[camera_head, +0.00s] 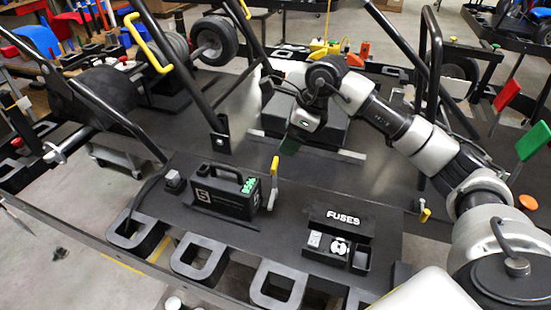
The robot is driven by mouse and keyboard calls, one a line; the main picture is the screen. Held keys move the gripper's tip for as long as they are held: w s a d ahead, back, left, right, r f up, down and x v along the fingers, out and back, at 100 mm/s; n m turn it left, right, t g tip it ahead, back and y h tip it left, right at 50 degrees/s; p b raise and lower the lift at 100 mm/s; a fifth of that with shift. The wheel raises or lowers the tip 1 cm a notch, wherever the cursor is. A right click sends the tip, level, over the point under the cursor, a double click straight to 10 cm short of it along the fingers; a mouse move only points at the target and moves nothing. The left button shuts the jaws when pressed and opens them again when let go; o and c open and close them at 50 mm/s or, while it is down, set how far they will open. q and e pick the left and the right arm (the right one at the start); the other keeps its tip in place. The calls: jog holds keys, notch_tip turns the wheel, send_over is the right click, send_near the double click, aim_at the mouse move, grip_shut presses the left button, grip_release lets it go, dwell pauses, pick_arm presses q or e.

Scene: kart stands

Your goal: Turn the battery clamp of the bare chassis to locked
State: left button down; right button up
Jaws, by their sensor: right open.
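The bare chassis is a dark flat kart frame, and its floor panel (370,198) fills the middle of the view. A black canister-like box (226,192) with a carry handle and green parts at its right end stands on the panel. A thin upright lever with a yellow grip (274,168) stands just right of that box; it looks like the battery clamp, but I cannot be sure. My right gripper (291,143) is open above the panel, behind and right of the lever, apart from it. Its fingertips are dark and hard to make out. My left gripper is out of view.
A fuse box (341,223) and small tray (337,250) sit right of the lever. A second small yellow-tipped lever (425,213) is farther right. Black frame tubes rise at left and right. Red (507,95) and green (533,140) paddles stand at right.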

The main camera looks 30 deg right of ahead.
aim_at(275, 162)
jog(key=p+x, duration=0.1)
jog(key=x, duration=0.7)
jog(key=shift+w+a+f+p, duration=0.15)
jog(key=shift+f+p, duration=0.1)
jog(key=shift+p, duration=0.15)
jog(key=shift+f, duration=0.4)
jog(key=shift+w, duration=0.1)
jog(key=shift+c, duration=0.2)
